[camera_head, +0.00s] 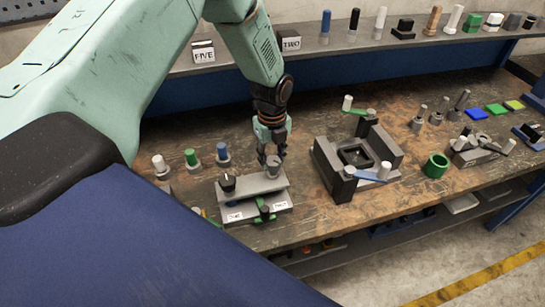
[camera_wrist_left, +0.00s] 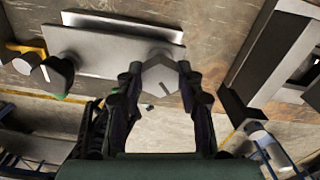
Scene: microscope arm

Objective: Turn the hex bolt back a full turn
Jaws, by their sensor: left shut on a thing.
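The hex bolt (camera_wrist_left: 160,76) is a grey six-sided head with a dark line on its face, in the middle of the left wrist view. In the head view the bolt (camera_head: 273,166) stands at the right end of a grey fixture (camera_head: 240,188) on the bench. My left gripper (camera_wrist_left: 158,80) comes down from above, its two fingers closed on opposite sides of the head. In the head view the left gripper (camera_head: 272,156) partly hides the bolt's top. My right gripper is not in view.
A black knob (camera_head: 227,183) stands at the fixture's left end. A dark grey clamp-like block (camera_head: 357,155) with a blue lever stands to the right. A green ring (camera_head: 436,165) lies further right. Several colored pegs stand left of the fixture. A shelf runs behind.

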